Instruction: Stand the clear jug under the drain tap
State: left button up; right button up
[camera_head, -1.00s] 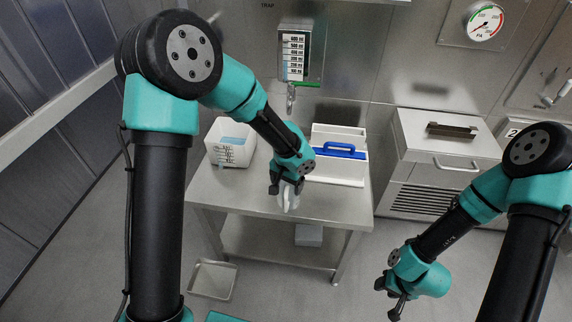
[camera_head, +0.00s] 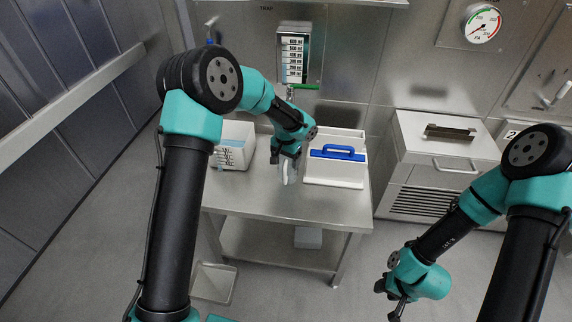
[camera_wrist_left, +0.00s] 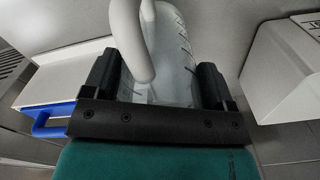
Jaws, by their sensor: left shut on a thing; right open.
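The clear jug (camera_head: 289,174) is in my left gripper (camera_head: 287,158), over the steel table between the white tub and the blue-handled caddy. In the left wrist view the jug (camera_wrist_left: 175,65) is clear with graduation marks and a white handle, and lies between the two black fingers (camera_wrist_left: 158,92). Whether its base touches the table is unclear. The drain tap (camera_head: 291,93), with a green lever, is on the back wall below the level gauge (camera_head: 294,58), beyond the gripper; its lower part is partly hidden by my left arm. My right gripper (camera_head: 392,297) is open and empty, low at the right.
A white tub (camera_head: 236,153) with pale blue contents stands left of the jug. A white caddy (camera_head: 337,179) with a blue handle (camera_head: 338,152) stands right of it. The steel table (camera_head: 270,205) is bare at its front. A grey tray (camera_head: 213,283) is on the floor.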

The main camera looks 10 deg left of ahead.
pick_arm(q)
jog(key=shift+w+a+f, duration=0.1)
jog(key=shift+w+f, duration=0.05)
jog(key=shift+f, duration=0.75)
jog(key=shift+w+f, duration=0.15)
jog(key=shift+f, duration=0.75)
jog(key=shift+f, duration=0.1)
jog(key=o, duration=0.9)
notch_tip(320, 180, up, 12)
jog(key=shift+c, duration=0.4)
